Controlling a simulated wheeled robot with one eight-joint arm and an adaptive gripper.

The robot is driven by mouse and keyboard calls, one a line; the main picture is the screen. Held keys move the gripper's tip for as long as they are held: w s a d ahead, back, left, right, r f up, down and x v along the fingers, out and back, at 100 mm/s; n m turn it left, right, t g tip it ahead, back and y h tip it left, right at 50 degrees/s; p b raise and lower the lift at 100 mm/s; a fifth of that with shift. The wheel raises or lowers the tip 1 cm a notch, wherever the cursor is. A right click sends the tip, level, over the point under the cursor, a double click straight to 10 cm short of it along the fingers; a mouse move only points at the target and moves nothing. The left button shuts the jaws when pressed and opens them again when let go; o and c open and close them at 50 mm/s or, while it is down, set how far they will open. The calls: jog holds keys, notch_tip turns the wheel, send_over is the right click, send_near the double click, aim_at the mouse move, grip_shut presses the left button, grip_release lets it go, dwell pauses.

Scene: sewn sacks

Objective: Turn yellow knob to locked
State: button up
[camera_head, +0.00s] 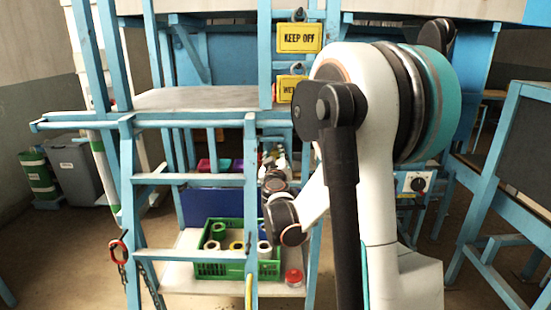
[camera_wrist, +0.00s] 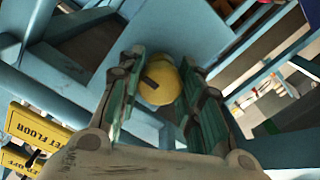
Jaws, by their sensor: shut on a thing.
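The yellow knob (camera_wrist: 160,84) shows in the wrist view, round, with a short dark mark on its face. It sits in front of a light blue frame panel. My gripper (camera_wrist: 161,62) has its two green-padded fingers on either side of the knob and is shut on it. Which position the knob's mark stands for cannot be read. In the head view I cannot make out the yellow knob or the gripper's fingertips; my arm covers much of the right middle.
Blue frame bars surround the knob. Yellow KEEP OFF sign (camera_head: 300,38) hangs above a platform (camera_head: 205,98). A blue ladder (camera_head: 190,180) stands in front. A green crate (camera_head: 222,270) holds rolls, with a red roll (camera_head: 294,278) beside it. A box with a dark knob (camera_head: 414,184) is at right.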

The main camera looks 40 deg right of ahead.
jog(key=shift+n, duration=0.3)
jog(key=n, duration=0.3)
jog(key=shift+n, duration=0.3)
jog(key=n, duration=0.4)
jog(key=shift+n, duration=0.3)
jog(key=n, duration=0.9)
jog(key=shift+b, duration=0.3)
jog(key=o, duration=1.1)
